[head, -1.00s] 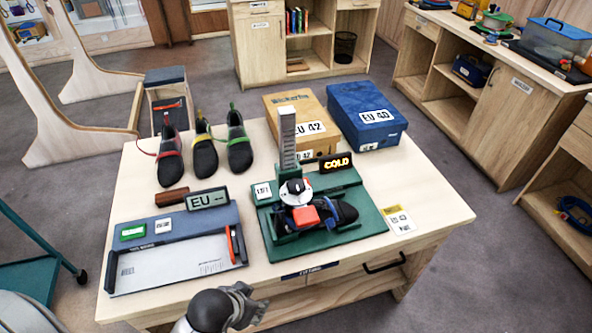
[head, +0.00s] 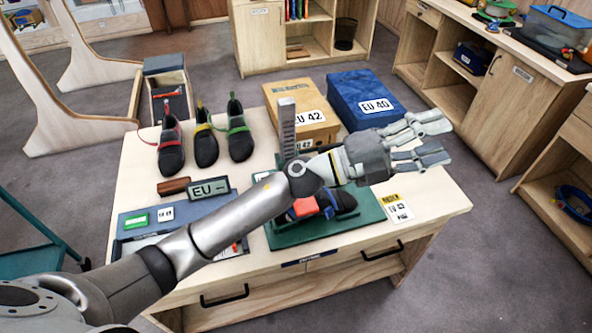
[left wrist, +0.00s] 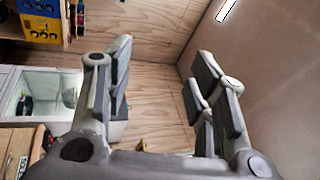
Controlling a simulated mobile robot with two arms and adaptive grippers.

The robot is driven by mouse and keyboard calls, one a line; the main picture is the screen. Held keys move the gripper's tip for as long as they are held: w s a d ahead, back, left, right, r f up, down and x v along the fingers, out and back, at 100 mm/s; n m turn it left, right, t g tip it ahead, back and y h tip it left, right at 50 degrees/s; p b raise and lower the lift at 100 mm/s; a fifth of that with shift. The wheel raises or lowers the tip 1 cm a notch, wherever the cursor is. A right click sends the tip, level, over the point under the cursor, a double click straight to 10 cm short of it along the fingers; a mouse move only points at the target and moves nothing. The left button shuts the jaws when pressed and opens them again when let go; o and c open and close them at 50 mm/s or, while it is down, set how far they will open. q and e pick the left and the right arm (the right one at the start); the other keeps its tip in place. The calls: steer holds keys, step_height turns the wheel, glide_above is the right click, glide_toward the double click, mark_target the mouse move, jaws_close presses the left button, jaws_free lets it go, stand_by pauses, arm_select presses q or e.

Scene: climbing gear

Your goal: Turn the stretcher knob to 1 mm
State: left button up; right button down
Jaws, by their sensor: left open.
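The stretcher's green base (head: 345,230) is on the bench, partly behind my left arm. A dark shoe (head: 346,199) with a red block (head: 303,208) and a blue band sits on it. A grey upright scale (head: 286,128) rises behind my arm. The stretcher knob and its dial are hidden by my arm. My left gripper (head: 437,141) is open and empty, raised above the bench's right part, fingers pointing right. In the left wrist view, the spread fingers (left wrist: 163,85) have nothing between them. My right gripper is not in view.
Several shoes (head: 206,146) stand at the bench's back left. Behind the stretcher are an EU 42 box (head: 290,92) and a blue EU 40 box (head: 350,88). An EU sign (head: 209,189) stands left of my arm. A label card (head: 395,207) lies at the right.

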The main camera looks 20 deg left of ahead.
arm_select(q)
step_height(320, 180, down, 8)
steer(key=s+d+m+g+y, duration=0.1)
steer(key=d+m+g+y, duration=0.1)
steer(key=m+g+y, duration=0.45)
steer(key=w+a+f+m+g+y, duration=0.2)
steer(key=a+f+m+y, duration=0.1)
steer(key=a+f, duration=0.3)
steer(key=w+a+n+y, duration=0.1)
steer(key=w+a+y, duration=0.3)
steer(key=a, duration=0.7)
steer(key=w+a+n+y, duration=0.1)
steer(key=w+a+y, duration=0.1)
steer(key=a+y, duration=0.65)
steer(key=f+p, duration=0.1)
steer(key=f, duration=0.2)
steer(key=a+f+h+p, duration=0.1)
steer(key=f, duration=0.2)
steer(key=a+f+h+p, duration=0.1)
steer(key=f+p, duration=0.1)
steer(key=f, duration=0.1)
steer(key=shift+w, duration=0.1)
steer(key=shift+f, duration=0.6)
